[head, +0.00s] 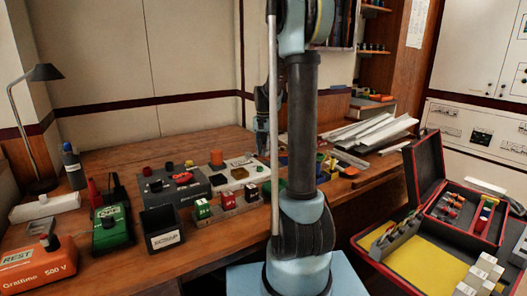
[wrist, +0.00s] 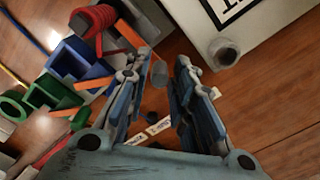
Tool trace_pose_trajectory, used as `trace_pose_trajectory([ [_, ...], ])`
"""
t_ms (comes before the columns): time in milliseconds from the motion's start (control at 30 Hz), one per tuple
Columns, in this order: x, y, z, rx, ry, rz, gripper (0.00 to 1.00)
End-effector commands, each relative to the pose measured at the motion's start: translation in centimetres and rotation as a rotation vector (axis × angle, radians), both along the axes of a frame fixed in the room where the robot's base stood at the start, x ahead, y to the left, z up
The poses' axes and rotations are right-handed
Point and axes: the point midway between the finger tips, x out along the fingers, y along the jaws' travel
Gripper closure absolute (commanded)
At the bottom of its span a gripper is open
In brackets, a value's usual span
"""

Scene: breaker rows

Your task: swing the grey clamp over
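My gripper (wrist: 162,62) is open in the wrist view, its two fingers apart above the wooden bench. A small grey piece (wrist: 158,75) shows in the gap between the fingers, close to the left fingertip. A round grey part (wrist: 222,52) with a dark hollow top sits right of the right finger, by the edge of a white panel. I cannot tell for sure which of these is the grey clamp. Nothing is clearly held. In the head view my gripper (head: 262,145) is low over the back of the bench, partly hidden by my arm.
Blue and green bins (wrist: 68,60) and a red coil (wrist: 92,20) lie left of the fingers. The white panel (wrist: 262,32) with a black frame is at upper right. Bare wood (wrist: 275,95) lies below it. An open red case (head: 412,258) stands at right.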

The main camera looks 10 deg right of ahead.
Motion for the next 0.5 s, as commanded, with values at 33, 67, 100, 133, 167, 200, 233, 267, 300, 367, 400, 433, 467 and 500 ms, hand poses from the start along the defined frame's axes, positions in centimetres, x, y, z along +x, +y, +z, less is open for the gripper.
trace_pose_trajectory([
  [33, 0.01, 0.01, 0.01, 0.0, 0.0, 0.0, 0.77],
  [67, 0.01, 0.01, 0.01, 0.0, 0.0, 0.0, 0.77],
  [100, 0.01, 0.01, 0.01, 0.0, 0.0, 0.0, 0.77],
  [133, 0.01, 0.01, 0.02, 0.0, 0.0, 0.0, 0.82],
  [167, 0.01, 0.01, 0.02, 0.0, 0.0, 0.0, 0.89],
  [200, 0.01, 0.01, 0.02, 0.0, 0.0, 0.0, 0.98],
  [233, 0.01, 0.02, 0.02, 0.0, 0.0, 0.0, 1.0],
  [267, 0.02, 0.01, 0.03, 0.0, 0.0, 0.0, 1.0],
  [300, 0.02, 0.01, 0.03, 0.0, 0.0, 0.0, 1.0],
  [367, 0.03, 0.02, 0.04, 0.0, 0.0, 0.0, 1.0],
  [400, 0.05, 0.02, 0.04, -0.001, -0.001, 0.0, 1.0],
  [433, 0.05, 0.02, 0.04, -0.001, -0.001, 0.001, 1.0],
  [467, 0.05, 0.03, 0.04, -0.001, -0.001, 0.002, 1.0],
  [500, 0.06, 0.04, 0.05, 0.0, -0.001, 0.004, 1.0],
])
